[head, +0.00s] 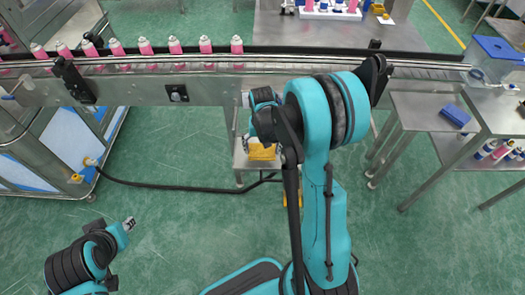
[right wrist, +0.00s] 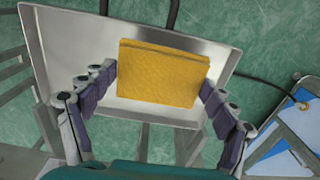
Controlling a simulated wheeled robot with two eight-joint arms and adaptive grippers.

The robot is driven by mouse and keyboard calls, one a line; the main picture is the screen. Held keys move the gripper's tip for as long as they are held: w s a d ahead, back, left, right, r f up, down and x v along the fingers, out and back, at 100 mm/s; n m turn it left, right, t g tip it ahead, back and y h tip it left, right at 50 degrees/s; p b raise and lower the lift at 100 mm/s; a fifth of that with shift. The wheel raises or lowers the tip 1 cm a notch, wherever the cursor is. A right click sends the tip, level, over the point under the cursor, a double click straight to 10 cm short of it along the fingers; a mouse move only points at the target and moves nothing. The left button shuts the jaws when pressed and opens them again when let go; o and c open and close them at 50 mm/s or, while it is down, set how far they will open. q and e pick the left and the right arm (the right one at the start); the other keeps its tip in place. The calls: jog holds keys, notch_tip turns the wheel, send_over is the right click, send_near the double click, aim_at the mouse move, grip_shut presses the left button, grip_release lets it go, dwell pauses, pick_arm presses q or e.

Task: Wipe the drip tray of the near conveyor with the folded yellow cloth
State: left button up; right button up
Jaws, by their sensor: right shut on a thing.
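The folded yellow cloth (right wrist: 162,74) is between the fingers of my right gripper (right wrist: 158,82), which is shut on it. In the right wrist view the cloth is over the metal drip tray (right wrist: 62,32), a shallow pan with raised sides. I cannot tell whether the cloth touches the tray floor. In the head view the cloth (head: 262,152) and part of the tray (head: 240,160) show below the near conveyor (head: 210,90), partly hidden by my right arm. My left gripper (head: 128,224) is at the lower left, away from the tray; its jaws are too small to read.
Several pink cans with white tops (head: 145,46) stand along the conveyor. A black hose (head: 180,188) runs over the floor to the tray's stand. A metal side table (head: 425,110) with a blue block (head: 454,115) stands at right. The green floor at lower left is mostly clear.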

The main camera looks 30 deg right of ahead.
jog(key=shift+r+p, duration=0.8)
jog(key=shift+r, duration=0.65)
